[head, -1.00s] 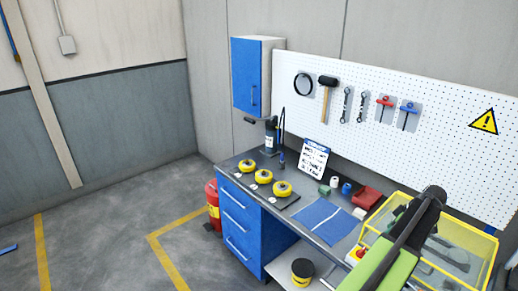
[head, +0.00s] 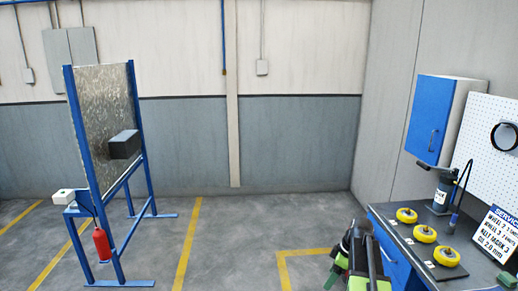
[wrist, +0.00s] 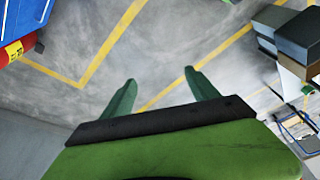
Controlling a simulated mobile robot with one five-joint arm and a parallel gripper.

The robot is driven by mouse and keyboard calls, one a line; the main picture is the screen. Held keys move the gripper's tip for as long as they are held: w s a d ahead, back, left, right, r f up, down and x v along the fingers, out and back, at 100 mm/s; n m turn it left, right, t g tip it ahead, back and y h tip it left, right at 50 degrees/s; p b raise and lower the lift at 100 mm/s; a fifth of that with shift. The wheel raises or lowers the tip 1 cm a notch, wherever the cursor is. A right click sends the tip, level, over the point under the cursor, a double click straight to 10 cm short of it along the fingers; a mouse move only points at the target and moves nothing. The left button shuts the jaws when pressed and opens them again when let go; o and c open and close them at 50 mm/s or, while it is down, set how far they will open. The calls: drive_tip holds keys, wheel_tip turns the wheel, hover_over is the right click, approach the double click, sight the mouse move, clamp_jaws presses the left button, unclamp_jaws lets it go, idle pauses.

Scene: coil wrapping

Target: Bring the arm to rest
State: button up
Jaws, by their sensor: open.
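My gripper (wrist: 160,80) shows in the wrist view with its two green fingers spread apart. Nothing is between them, and grey floor lies beyond. In the head view my arm (head: 357,262) is at the bottom, right of centre, in front of the left end of the blue workbench (head: 396,262). The fingertips are hard to make out there.
Three yellow wheels (head: 423,233) lie on the bench top. A blue-framed stand (head: 107,130) with a grey panel is at the left, a red extinguisher (head: 102,244) by it. Stacked boxes (wrist: 293,40) show in the wrist view. Open floor (head: 225,235) lies between stand and bench.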

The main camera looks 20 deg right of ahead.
drive_tip(key=a+f+g+b, duration=0.1)
drive_tip(key=a+f+b, duration=0.1)
drive_tip(key=a, duration=1)
drive_tip(key=a+f+b, duration=0.1)
drive_tip(key=a+f, duration=0.2)
drive_tip(key=a, duration=0.9)
drive_tip(key=s+a+m+h+b, duration=0.1)
drive_tip(key=s+a+m+h, duration=0.1)
drive_tip(key=s+a+m, duration=0.3)
drive_tip(key=f+m, duration=0.1)
drive_tip(key=m, duration=0.3)
drive_tip(key=shift+g+h, duration=0.3)
drive_tip(key=shift+g, duration=0.1)
